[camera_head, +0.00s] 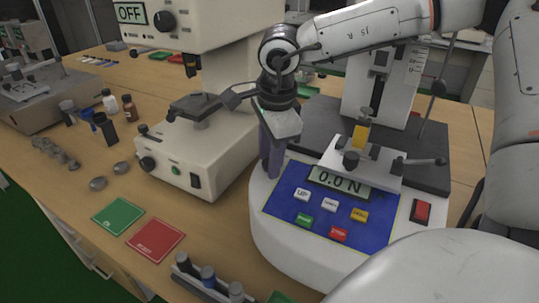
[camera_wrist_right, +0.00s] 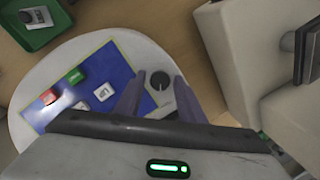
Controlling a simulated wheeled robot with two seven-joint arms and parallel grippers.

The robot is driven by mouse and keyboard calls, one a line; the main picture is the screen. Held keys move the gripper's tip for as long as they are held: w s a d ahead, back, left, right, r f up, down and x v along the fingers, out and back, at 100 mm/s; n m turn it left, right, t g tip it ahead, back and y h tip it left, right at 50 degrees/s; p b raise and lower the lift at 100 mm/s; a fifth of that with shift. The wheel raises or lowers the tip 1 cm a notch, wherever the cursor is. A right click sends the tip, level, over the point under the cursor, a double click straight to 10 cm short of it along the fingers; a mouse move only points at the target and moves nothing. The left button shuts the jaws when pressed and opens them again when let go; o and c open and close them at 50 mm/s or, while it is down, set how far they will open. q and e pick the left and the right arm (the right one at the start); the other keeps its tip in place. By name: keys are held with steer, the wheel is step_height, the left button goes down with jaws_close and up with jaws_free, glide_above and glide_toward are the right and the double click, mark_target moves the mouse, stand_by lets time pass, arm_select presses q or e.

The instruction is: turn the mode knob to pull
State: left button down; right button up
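The force tester has a rounded white base (camera_head: 262,222) and a blue panel (camera_head: 290,222) with several coloured buttons. Its display (camera_head: 340,181) reads 0.0 N. In the right wrist view, a dark round knob with a light pointer line (camera_wrist_right: 161,82) stands beside the blue panel (camera_wrist_right: 117,68). My right gripper (camera_head: 270,172) reaches down at the base's left rear edge and hides the knob in the head view. In the right wrist view its two fingers (camera_wrist_right: 158,92) are apart, one on each side of the knob; I cannot tell whether they touch it. My left gripper is not in view.
A white machine (camera_head: 205,150) with an OFF display (camera_head: 131,13) stands close left of my right gripper. The tester's column and clamp fixture (camera_head: 362,160) stand to the right. A red rocker switch (camera_head: 421,211) is at the panel's right. Green (camera_head: 118,216) and red (camera_head: 155,240) mats lie front left.

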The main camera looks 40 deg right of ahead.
steer(key=c, duration=0.7)
steer(key=shift+c, duration=0.2)
steer(key=n+g+b, duration=0.1)
steer(key=n, duration=0.4)
steer(key=shift+w+n, duration=0.15)
steer(key=shift+n, duration=0.15)
steer(key=n+g, duration=0.1)
steer(key=n, duration=0.5)
steer(key=shift+w+r, duration=0.1)
steer(key=shift+w, duration=0.05)
steer(key=shift+g, duration=0.3)
steer(key=o, duration=1)
steer(key=shift+o, duration=0.2)
